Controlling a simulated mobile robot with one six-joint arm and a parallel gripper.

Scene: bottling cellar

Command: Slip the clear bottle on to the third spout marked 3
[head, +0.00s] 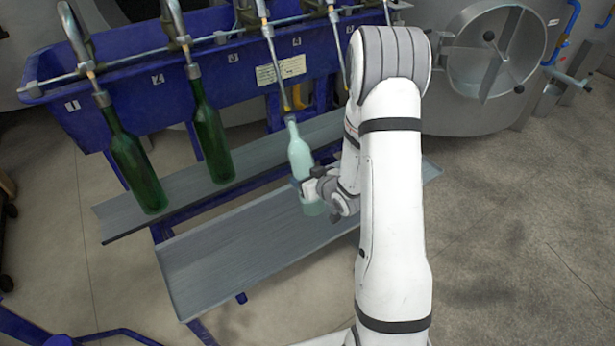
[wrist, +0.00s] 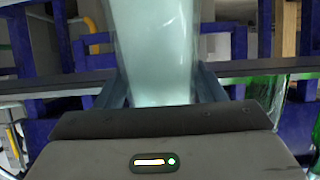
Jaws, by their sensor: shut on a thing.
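The clear bottle (head: 300,156), pale and see-through, is held nearly upright with a slight lean in the head view. My gripper (head: 312,187) is shut on its lower body. The bottle also fills the upper middle of the wrist view (wrist: 155,50), between the two fingers of my gripper (wrist: 165,95). The third spout (head: 280,85) hangs from the blue filler, to the right of the 3 label (head: 233,57). Its tip shows right at the bottle's mouth, slightly to the left. I cannot tell whether the tip is inside the mouth.
Green bottles hang on the first spout (head: 127,155) and second spout (head: 209,130), left of the clear bottle. Grey trays (head: 250,250) run below the blue filler (head: 130,85). More spouts are to the right, partly behind my arm. A steel tank (head: 490,75) stands behind.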

